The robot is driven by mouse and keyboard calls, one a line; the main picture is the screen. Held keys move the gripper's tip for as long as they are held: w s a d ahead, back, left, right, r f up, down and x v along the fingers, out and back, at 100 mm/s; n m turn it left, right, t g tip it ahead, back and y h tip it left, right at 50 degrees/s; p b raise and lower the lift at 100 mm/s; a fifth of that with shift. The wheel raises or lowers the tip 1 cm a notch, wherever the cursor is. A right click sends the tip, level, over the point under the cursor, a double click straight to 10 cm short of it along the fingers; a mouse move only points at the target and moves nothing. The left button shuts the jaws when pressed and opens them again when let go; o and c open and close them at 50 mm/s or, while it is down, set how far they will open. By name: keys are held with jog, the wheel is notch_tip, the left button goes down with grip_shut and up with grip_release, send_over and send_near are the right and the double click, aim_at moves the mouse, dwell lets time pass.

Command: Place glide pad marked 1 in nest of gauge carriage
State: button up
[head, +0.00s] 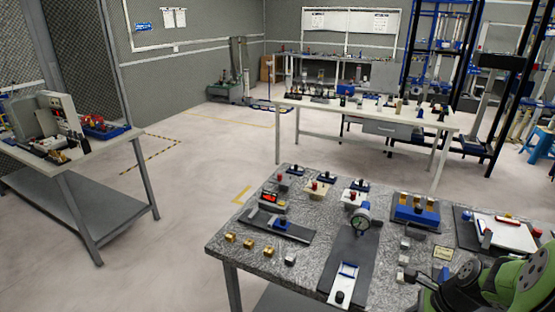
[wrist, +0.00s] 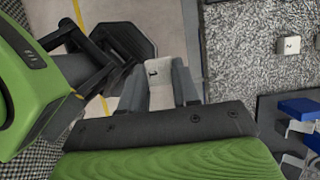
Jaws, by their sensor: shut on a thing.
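My gripper (wrist: 158,82) is shut on a small pale glide pad (wrist: 158,68) in the wrist view. The pad sits between the two grey fingers, with a dark mark that looks like a 1 on its face. In the head view only my green arm shows at the lower right, and the gripper cannot be made out. A dial gauge (head: 361,222) stands over another dark plate (head: 352,250). I cannot tell which is the gauge carriage. Its nest is not clear.
A light block marked 2 (wrist: 289,46) lies on the granite in the wrist view. A blue part (wrist: 298,107) sits on a dark base. Brass blocks (head: 248,243) lie near the bench's front left. A blue holder (head: 415,215) stands farther right. Open floor lies left.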

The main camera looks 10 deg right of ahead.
jog(key=shift+w+a+f+n, duration=0.1)
jog(key=shift+a+n, duration=0.3)
jog(key=shift+a, duration=0.05)
jog(key=w+a+f+n+g+h, duration=0.1)
jog(key=w+a+f+n+g, duration=0.2)
jog(key=a+n, duration=0.6)
jog(key=w+a+f+n+g+h, duration=0.2)
jog(key=w+a+f+n+g, duration=0.2)
jog(key=w+a+f+n, duration=0.4)
jog(key=a+f+n, duration=0.1)
jog(key=a+n, duration=0.1)
jog(key=n, duration=0.5)
jog(key=shift+a+h, duration=0.25)
jog(key=shift+h, duration=0.05)
